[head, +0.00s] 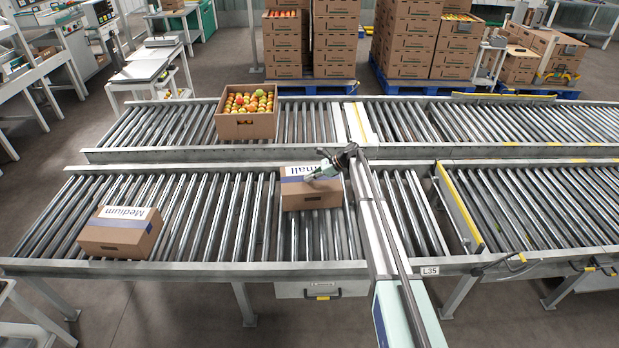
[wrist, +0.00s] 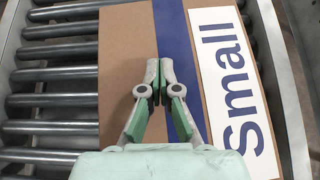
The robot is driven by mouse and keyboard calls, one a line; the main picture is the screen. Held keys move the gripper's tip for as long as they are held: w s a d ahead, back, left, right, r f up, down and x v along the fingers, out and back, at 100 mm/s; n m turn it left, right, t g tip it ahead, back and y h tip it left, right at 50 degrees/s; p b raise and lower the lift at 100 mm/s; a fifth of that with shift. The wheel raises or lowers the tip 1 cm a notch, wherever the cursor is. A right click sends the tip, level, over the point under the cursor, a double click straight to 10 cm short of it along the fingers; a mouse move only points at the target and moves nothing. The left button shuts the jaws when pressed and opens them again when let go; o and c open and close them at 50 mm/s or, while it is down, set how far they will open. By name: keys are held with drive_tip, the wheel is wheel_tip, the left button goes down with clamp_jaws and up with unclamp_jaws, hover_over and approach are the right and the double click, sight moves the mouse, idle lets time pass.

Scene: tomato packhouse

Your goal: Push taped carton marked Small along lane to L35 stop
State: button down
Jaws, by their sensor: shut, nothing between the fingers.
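The carton marked Small (head: 312,199) is brown with a blue tape band and a white label, and sits on the near roller lane. In the wrist view the carton (wrist: 124,45) fills the middle, its label on the right. My gripper (head: 310,177) is shut and empty over the carton's top, fingertips (wrist: 160,72) near the blue tape; I cannot tell whether they touch it. The L35 plate (head: 429,270) is on the lane's front rail, to the right. A yellow-edged bar (head: 459,208) crosses the lane just right of the plate.
A carton marked Medium (head: 117,240) lies at the left of the same lane. An open carton of tomatoes (head: 246,126) stands on the far lane. Rollers (head: 410,205) between my arm and the yellow-edged bar are bare. Stacked cartons stand behind.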

sight(327, 181)
drive_tip(key=shift+d+r, duration=0.1)
drive_tip(key=shift+r, duration=0.2)
drive_tip(key=d, duration=0.4)
drive_tip(key=d+b, duration=0.1)
drive_tip(key=d, duration=0.6)
drive_tip(key=shift+w+d+r+b, duration=0.1)
drive_tip(key=shift+w+d+b, duration=0.25)
drive_tip(key=shift+w, duration=0.05)
